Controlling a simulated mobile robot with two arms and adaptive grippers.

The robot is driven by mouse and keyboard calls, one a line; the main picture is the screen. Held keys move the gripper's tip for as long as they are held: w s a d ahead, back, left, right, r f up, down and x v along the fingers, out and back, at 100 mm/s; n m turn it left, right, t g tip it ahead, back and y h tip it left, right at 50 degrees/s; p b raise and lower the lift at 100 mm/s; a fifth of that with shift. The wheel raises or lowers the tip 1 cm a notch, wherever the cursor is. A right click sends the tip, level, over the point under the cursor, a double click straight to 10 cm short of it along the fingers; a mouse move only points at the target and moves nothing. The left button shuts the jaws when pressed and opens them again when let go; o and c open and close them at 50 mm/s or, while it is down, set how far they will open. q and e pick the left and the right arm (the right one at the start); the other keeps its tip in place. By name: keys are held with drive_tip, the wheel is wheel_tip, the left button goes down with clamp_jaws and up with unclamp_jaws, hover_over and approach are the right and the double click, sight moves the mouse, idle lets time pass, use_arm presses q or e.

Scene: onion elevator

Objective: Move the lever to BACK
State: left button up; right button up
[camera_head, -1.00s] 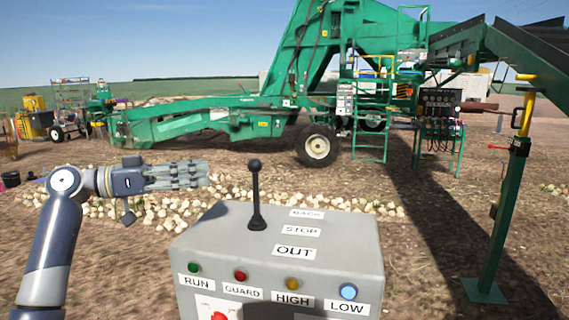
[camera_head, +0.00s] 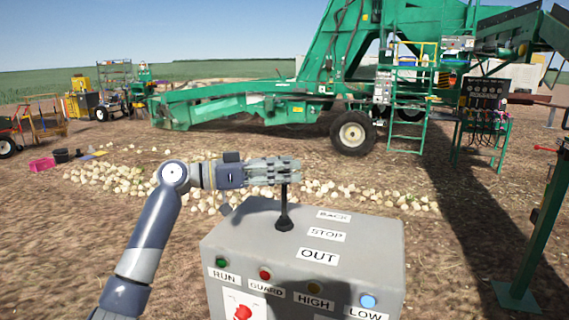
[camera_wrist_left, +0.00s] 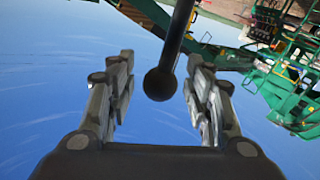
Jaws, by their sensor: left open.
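The black lever (camera_head: 284,208) stands upright on top of the grey control box (camera_head: 375,240), left of the BACK (camera_head: 333,216), STOP (camera_head: 328,234) and OUT (camera_head: 320,257) labels. My left gripper (camera_head: 285,170) is level at the lever's top and hides its knob in the head view. In the left wrist view the lever's ball knob (camera_wrist_left: 160,84) sits between the two open fingers (camera_wrist_left: 158,95), with a gap on both sides. My right gripper does not show.
Lamps labelled RUN (camera_head: 221,262), GUARD, HIGH and LOW (camera_head: 368,301) line the box's front. Onions (camera_head: 120,180) lie on the ground behind. The green elevator machine (camera_head: 250,105) stands farther back, and a green post (camera_head: 540,220) stands at the right.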

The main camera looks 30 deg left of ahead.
use_arm(q)
clamp_jaws()
drive_tip(key=shift+w, duration=0.15)
drive_tip(key=w+a+f+n+g+y+p, duration=0.1)
drive_tip(key=w+n+p, duration=0.2)
drive_tip(key=w, duration=0.3)
drive_tip(key=shift+a+f+g, duration=0.2)
drive_tip(key=shift+f+g, duration=0.05)
drive_tip(key=shift+g, duration=0.15)
drive_tip(key=shift+c, duration=1.3)
unclamp_jaws()
drive_tip(key=shift+w, duration=0.1)
drive_tip(key=shift+o, duration=1.3)
drive_tip(key=shift+a, duration=0.15)
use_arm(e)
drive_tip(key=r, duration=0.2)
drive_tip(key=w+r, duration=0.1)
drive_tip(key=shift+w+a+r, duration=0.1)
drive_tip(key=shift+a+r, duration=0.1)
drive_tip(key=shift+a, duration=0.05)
